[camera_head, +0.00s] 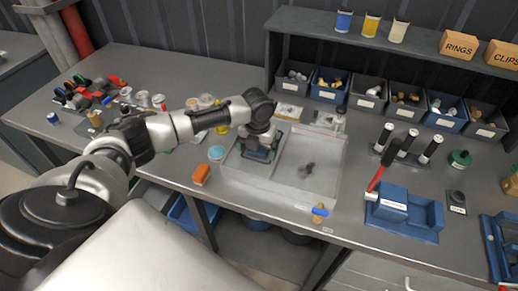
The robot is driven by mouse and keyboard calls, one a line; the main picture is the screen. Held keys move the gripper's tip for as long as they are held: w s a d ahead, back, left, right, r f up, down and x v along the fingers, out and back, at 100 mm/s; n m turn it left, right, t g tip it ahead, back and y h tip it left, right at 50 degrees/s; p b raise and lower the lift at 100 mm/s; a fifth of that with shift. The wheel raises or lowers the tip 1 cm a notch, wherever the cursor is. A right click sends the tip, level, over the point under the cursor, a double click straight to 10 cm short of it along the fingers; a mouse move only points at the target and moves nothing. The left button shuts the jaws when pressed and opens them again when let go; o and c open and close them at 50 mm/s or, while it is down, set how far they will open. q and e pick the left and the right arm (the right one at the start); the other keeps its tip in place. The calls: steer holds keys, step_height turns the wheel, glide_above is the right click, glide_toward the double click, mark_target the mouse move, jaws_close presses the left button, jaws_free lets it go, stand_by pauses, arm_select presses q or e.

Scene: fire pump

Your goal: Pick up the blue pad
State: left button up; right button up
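My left arm comes in from the left, and its gripper (259,152) points down over the left part of a clear, low-walled tray (318,190). A dark blue, flat-looking piece shows at the gripper's fingertips; I cannot tell whether it is a pad or part of the gripper. Whether the fingers are open or shut is hidden by the wrist. A light blue round pad (216,153) lies on the bench just left of the tray, apart from the gripper. My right gripper is not in view.
A small dark part (307,169) is in the tray's right side. A blue fixture (405,212) with a red-handled tool stands to the right. Bins (368,92) line the back below a shelf.

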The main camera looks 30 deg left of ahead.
arm_select(q)
steer(key=c, duration=0.9)
steer(key=shift+c, duration=0.2)
steer(key=shift+r, duration=0.55)
step_height(320, 180, up, 3)
steer(key=shift+f+b, duration=0.2)
steer(key=shift+b, duration=0.5)
steer(key=w+d+r+b, duration=0.2)
steer(key=d+r, duration=0.5)
steer(key=d, duration=0.4)
steer(key=shift+w+d+r, duration=0.2)
steer(key=shift+w, duration=0.05)
